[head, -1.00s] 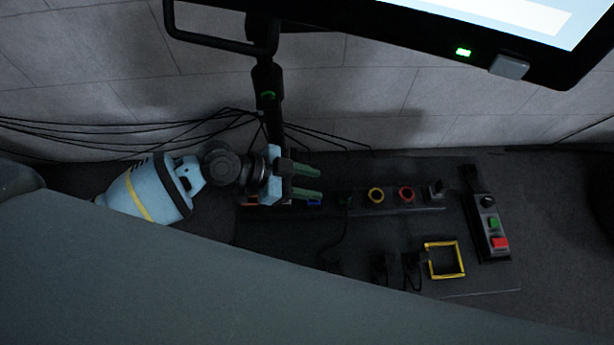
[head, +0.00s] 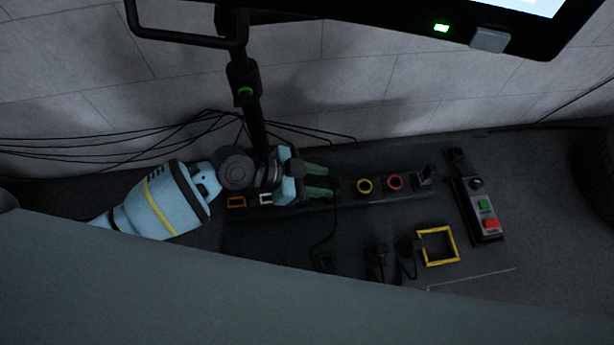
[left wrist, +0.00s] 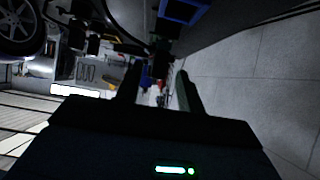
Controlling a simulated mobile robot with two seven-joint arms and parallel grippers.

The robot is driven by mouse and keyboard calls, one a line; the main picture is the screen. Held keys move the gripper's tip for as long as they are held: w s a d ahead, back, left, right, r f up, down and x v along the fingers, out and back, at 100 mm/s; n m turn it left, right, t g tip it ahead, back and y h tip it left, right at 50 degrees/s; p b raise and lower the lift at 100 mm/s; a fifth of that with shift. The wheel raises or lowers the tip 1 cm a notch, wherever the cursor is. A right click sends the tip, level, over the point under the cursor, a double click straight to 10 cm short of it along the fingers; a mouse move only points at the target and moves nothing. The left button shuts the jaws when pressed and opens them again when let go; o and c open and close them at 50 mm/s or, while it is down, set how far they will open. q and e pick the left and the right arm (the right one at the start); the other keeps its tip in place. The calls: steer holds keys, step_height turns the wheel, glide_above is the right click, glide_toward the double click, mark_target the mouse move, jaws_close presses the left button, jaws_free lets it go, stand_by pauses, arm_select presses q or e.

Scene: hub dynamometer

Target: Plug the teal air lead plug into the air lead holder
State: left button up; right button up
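My left gripper (head: 326,180) is open over the left half of the dark connector strip, its two greenish fingers apart and pointing right. A small dark connector (head: 335,187) with a black cable hanging from it is close beside the fingertips; I cannot tell whether it lies between them. No clearly teal plug can be made out in the dim head view. In the left wrist view the two fingers (left wrist: 158,88) stand apart, with small dark and bluish parts beyond them. I cannot tell which socket is the air lead holder. My right gripper is not in view.
The strip carries an orange frame (head: 236,202), a white frame (head: 265,199), a yellow ring (head: 364,186) and a red ring (head: 394,182). A yellow square frame (head: 438,246) and a button box (head: 478,208) are at right. A black post (head: 247,105) stands behind the gripper.

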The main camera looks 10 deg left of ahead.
mark_target(329, 183)
arm_select(q)
steer(key=shift+b+x, duration=0.4)
steer(key=shift+x, duration=0.5)
steer(key=shift+w+d+f+b, duration=0.1)
steer(key=shift+d+f+b, duration=0.25)
steer(key=shift+d, duration=0.2)
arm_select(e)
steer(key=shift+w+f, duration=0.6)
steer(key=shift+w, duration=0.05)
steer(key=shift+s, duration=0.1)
arm_select(q)
jaws_close()
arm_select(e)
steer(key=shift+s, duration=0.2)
arm_select(q)
steer(key=shift+r, duration=0.1)
